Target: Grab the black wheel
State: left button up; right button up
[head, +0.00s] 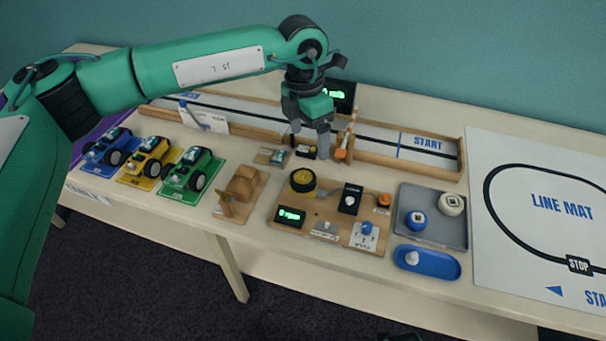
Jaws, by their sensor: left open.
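A black wheel with a yellow top (303,180) lies on a wooden board (263,234) near the middle of the table. My left gripper (309,147) points down behind this wheel, with its fingers apart. A small black and yellow object (306,153) shows between and below the fingers; I cannot tell whether they touch it. The wheel is apart from the gripper and in clear view. My right gripper is not in view.
An orange-and-white cone-like item (346,140) stands close right of the gripper. The wooden-edged START track (428,144) runs behind. A grey tray (432,236) holds blue and white round parts. Toy cars, including a green one (194,170), stand at left.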

pick_arm(q)
jog(key=w+a, duration=0.1)
jog(key=y, duration=0.1)
send_over(303, 177)
jog(key=f, duration=0.7)
jog(key=shift+w+a+f+p, duration=0.2)
jog(key=shift+a+f+p, duration=0.05)
jog(key=shift+f+p, duration=0.05)
jog(key=shift+s+d+f+p, duration=0.1)
jog(key=shift+d+f+p, duration=0.1)
jog(key=shift+f, duration=1.15)
jog(key=shift+s+d+f+p, duration=0.1)
jog(key=shift+f+p, duration=0.1)
jog(key=shift+f, duration=1.15)
jog(key=c, duration=1)
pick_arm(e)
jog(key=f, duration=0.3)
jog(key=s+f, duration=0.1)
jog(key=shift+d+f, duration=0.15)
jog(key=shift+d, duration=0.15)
